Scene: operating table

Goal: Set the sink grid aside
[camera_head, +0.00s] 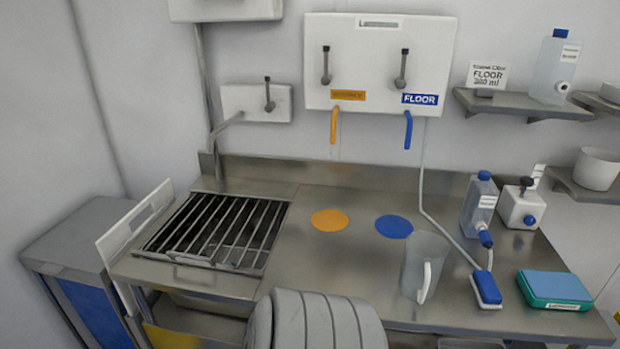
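The sink grid (222,231) is a rack of dark metal bars in a steel frame. It lies flat over the sink opening at the left end of the steel counter (320,270). A small handle-like loop (188,259) shows at its front edge. The sink basin beneath it is mostly hidden by the bars.
Right of the grid, orange (329,220) and blue (394,227) discs mark the counter. A clear jug (423,266), blue brush (486,289), bottle (479,207), white canister (520,207) and green-blue pad (555,289) stand further right. A white panel (134,232) borders the left side.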

